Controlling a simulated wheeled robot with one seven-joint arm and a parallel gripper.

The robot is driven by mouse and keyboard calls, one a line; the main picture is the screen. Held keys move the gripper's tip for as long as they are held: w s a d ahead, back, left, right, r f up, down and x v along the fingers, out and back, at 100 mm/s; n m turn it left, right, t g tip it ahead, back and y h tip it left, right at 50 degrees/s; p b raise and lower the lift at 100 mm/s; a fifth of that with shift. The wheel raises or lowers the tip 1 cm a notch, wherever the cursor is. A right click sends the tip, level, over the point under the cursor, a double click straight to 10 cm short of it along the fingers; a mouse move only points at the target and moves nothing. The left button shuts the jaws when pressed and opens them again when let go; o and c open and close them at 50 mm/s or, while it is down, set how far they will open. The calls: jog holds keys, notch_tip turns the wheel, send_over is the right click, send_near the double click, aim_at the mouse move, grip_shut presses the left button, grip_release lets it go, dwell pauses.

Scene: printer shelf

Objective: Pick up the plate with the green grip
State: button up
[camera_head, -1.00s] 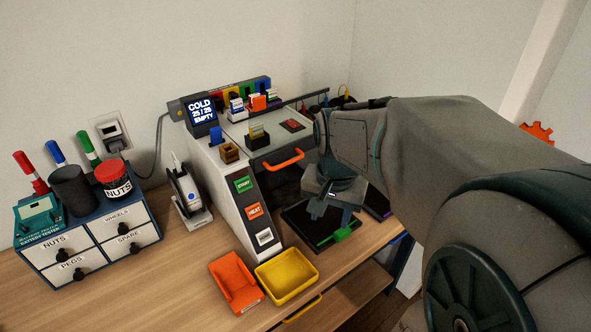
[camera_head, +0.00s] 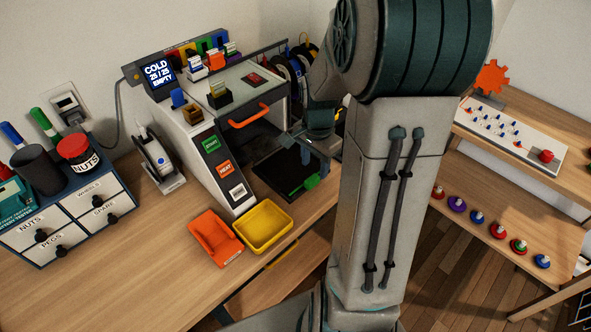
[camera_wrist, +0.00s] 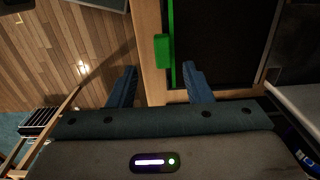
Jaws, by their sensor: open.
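The dark plate (camera_head: 285,168) with the green grip (camera_head: 311,181) lies on the table in front of the printer, its grip toward the table's front edge. In the wrist view the green grip (camera_wrist: 162,50) sticks out from the side of the black plate (camera_wrist: 222,45). My gripper (camera_wrist: 158,85) is open and empty. Its blue fingertips stand apart, with the grip just beyond them and in line with the gap between them. In the head view my gripper (camera_head: 320,160) is by the plate, partly hidden by my arm.
The printer (camera_head: 205,140) stands behind and left of the plate. A drawer box (camera_head: 70,215) is at the left. Another shelf (camera_head: 490,195) with pegs stands right.

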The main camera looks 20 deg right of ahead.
aim_at(312, 179)
jog(key=shift+w+a+f+p, duration=0.1)
jog(key=shift+f+p, duration=0.2)
jog(key=shift+f, duration=1.05)
jog(key=shift+w+a+f+p, duration=0.1)
jog(key=shift+f+p, duration=0.15)
jog(key=shift+f, duration=1.05)
grip_shut()
